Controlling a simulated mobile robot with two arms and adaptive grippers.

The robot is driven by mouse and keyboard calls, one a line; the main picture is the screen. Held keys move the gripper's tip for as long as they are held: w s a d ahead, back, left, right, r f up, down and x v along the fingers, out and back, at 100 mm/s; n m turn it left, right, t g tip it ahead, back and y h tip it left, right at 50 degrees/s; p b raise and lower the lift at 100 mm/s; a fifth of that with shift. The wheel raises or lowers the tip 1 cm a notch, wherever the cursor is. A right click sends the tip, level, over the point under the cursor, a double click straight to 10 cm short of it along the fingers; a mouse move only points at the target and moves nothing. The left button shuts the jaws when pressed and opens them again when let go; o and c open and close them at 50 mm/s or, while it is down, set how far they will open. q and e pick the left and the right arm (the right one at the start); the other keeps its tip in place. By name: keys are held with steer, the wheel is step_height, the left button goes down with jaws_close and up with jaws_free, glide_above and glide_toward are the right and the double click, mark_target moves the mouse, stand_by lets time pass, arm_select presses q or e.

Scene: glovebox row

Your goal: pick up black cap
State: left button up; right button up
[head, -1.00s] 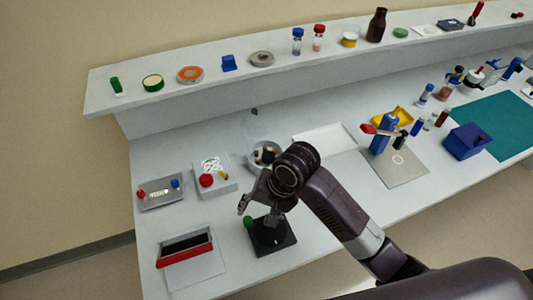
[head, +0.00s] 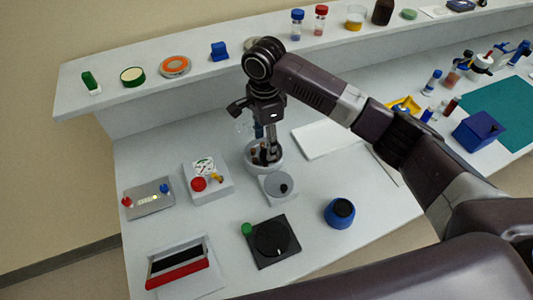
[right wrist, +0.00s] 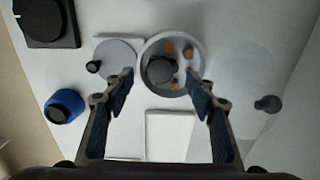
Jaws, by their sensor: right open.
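A round dark cap (right wrist: 158,69), which looks like the black cap, lies in a pale round dish (right wrist: 146,48) in the right wrist view. Smaller brown-orange pieces lie around it. My right gripper (right wrist: 161,80) is open, pointing down over the dish, with one finger on each side of the cap in the picture. I cannot tell how far the tips are above it. In the head view the right gripper (head: 268,148) reaches down at the dish (head: 277,164) and hides part of its contents. My left gripper is not in view.
A grey disc with a black knob (head: 275,181) stands just in front of the dish. A blue jar (head: 338,218) and a black square device (head: 281,255) are nearer the front edge. A white tray (head: 325,140) lies to the right. The shelf (head: 110,98) runs behind.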

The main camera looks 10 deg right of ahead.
steer(key=f, duration=0.1)
steer(key=f+p, duration=0.1)
steer(key=f, duration=0.1)
steer(key=shift+d+f, duration=0.3)
steer(key=shift+f, duration=0.1)
steer(key=shift+w+f, duration=0.1)
steer(key=shift+f, duration=0.45)
steer(key=c, duration=0.8)
